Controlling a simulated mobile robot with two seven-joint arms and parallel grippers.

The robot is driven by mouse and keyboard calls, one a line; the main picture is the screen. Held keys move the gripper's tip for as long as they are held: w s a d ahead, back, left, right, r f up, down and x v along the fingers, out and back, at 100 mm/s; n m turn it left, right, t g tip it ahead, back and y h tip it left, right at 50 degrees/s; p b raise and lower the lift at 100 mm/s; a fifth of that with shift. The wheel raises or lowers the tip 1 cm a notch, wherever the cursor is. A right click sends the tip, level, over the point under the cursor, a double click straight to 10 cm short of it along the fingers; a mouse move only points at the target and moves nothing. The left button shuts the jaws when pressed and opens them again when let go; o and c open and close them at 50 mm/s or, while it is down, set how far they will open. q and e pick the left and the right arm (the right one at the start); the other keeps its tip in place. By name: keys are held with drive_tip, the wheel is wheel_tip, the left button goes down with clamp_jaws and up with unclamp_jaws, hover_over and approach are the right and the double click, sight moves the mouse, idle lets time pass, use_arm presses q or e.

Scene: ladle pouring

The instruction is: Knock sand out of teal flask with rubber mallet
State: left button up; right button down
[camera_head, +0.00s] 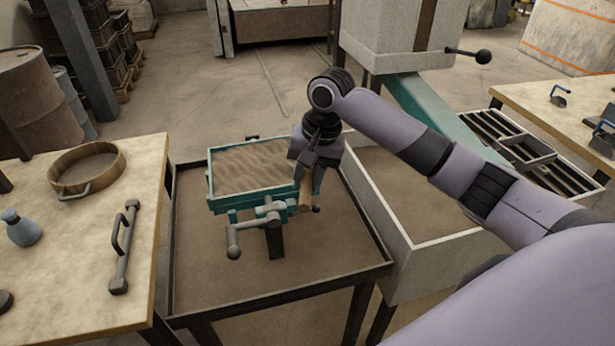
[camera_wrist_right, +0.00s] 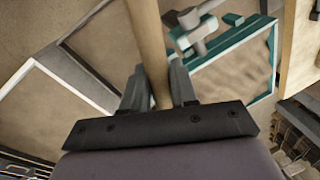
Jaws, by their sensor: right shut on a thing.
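The teal flask (camera_head: 232,203) is a rectangular frame filled with sand (camera_head: 255,170), mounted on a grey clamp-like fixture (camera_head: 270,215) above a low dark-rimmed table. My right gripper (camera_head: 312,178) is at the flask's right end, shut on a light wooden handle (camera_head: 305,196), taken to be the mallet's. In the right wrist view the handle (camera_wrist_right: 150,50) runs up between the fingers (camera_wrist_right: 157,92), with the flask's teal rim (camera_wrist_right: 225,48) to its right. I cannot make out the mallet's head. My left gripper is not in view.
A left bench holds a round sieve (camera_head: 88,170), a grey-blue bottle (camera_head: 22,228) and a dark bar tool (camera_head: 125,250). A pale-rimmed sand bin (camera_head: 440,238) stands right of the fixture table (camera_head: 275,300). A lever with a ball end (camera_head: 234,240) sticks out in front of the flask.

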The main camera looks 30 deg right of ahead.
idle(1.2)
drive_tip(key=shift+f, duration=0.1)
idle(0.4)
idle(1.0)
drive_tip(key=shift+r, duration=0.25)
drive_tip(key=shift+r, duration=2.4)
